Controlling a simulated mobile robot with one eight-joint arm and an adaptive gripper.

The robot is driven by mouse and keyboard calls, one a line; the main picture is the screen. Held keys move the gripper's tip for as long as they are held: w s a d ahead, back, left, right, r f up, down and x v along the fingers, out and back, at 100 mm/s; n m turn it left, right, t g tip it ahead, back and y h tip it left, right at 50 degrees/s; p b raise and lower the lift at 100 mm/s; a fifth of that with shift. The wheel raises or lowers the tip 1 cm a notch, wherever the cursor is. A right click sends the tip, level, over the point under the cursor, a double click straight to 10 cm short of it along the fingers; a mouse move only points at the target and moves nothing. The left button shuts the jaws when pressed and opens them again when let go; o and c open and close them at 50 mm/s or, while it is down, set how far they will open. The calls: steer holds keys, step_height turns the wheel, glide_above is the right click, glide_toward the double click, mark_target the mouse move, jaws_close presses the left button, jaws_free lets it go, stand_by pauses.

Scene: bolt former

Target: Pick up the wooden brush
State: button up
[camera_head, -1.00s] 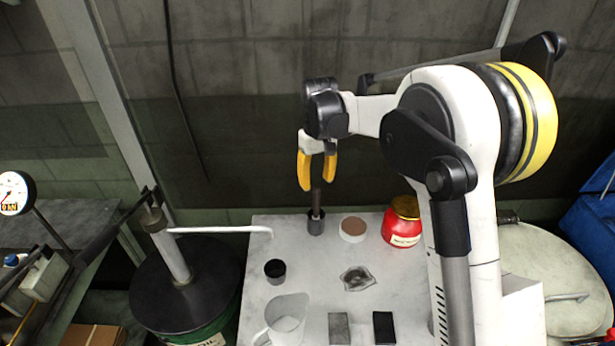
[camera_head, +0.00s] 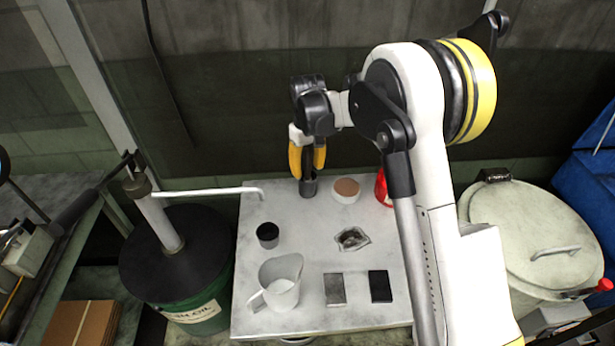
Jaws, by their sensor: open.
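The wooden brush (camera_head: 308,161) stands upright at the back of the grey table, its dark brown handle showing as a narrow strip. Its lower end is in or at a small dark grey cylinder (camera_head: 309,187). My gripper (camera_head: 308,171) points down over it with yellow fingers open, one on each side of the handle in this view. The fingertips are just above the grey cylinder. Contact with the handle cannot be told, and the handle's top is hidden by the gripper.
On the table (camera_head: 215,330) stand a tan-topped round tin (camera_head: 346,191), a red container (camera_head: 383,188) partly behind my arm, a small black cup (camera_head: 267,235), a clear jug (camera_head: 281,284), a crumpled rag (camera_head: 352,238) and two flat blocks (camera_head: 380,286). A drum with a pump (camera_head: 180,250) is left.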

steer(key=shift+r, duration=0.1)
steer(key=shift+c, duration=0.2)
jaws_close()
